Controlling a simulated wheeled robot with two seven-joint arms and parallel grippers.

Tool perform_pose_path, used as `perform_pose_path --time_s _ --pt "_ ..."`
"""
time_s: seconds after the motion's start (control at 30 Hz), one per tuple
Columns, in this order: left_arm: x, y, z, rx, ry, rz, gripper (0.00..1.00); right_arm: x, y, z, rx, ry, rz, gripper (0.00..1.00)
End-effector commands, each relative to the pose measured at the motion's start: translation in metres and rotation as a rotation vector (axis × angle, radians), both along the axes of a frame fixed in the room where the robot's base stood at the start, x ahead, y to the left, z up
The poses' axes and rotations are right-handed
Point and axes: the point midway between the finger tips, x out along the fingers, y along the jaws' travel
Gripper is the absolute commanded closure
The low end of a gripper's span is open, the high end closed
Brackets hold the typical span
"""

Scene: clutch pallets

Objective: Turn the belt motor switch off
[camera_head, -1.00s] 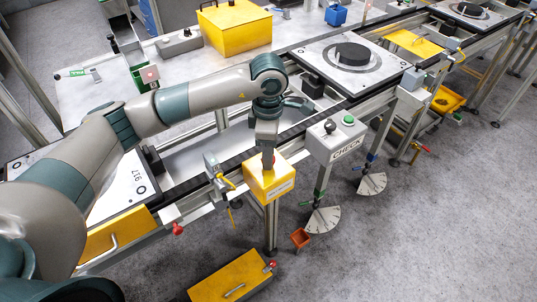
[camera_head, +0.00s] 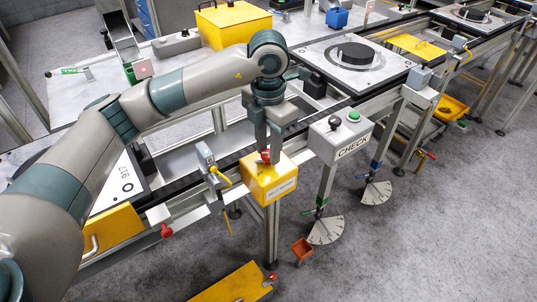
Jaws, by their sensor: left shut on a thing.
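The belt motor switch is a red knob (camera_head: 265,156) on top of a yellow box (camera_head: 271,183) fixed to the front of the conveyor frame. The box has a white label on its front. My left gripper (camera_head: 267,151) points straight down over the box, with its fingers shut around the red knob. The fingers hide part of the knob, so its exact angle is hard to read. My left arm reaches in from the left, across the near conveyor. My right gripper is not in view.
A grey CHECK box (camera_head: 341,138) with green and black buttons stands just right of the yellow box. A grey sensor with a yellow cable (camera_head: 211,163) is close on the left. Open floor lies at right.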

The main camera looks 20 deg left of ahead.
Motion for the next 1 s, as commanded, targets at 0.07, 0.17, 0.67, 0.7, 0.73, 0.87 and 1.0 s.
perform_pose_path --time_s 0.07,0.17,0.67,0.7,0.73,0.87,1.0 --pt "0.001 0.000 -0.004 -0.001 -0.003 0.074 0.93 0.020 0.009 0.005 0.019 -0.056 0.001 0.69" --pt "0.001 0.000 -0.003 0.000 -0.002 0.168 0.93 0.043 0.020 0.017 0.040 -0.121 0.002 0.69" --pt "0.001 0.000 -0.001 -0.001 -0.002 0.587 0.93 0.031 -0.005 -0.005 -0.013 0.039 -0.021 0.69" --pt "0.000 0.000 -0.001 -0.001 -0.002 0.610 0.93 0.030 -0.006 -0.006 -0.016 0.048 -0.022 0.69" --pt "0.000 0.000 -0.001 -0.001 -0.002 0.624 0.93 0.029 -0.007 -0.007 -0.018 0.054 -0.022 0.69" --pt "0.000 0.000 -0.001 0.000 -0.001 0.673 0.93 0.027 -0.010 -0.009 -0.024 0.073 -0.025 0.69" --pt "0.000 0.000 0.000 0.000 0.000 0.701 0.93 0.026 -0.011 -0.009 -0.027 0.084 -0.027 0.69"
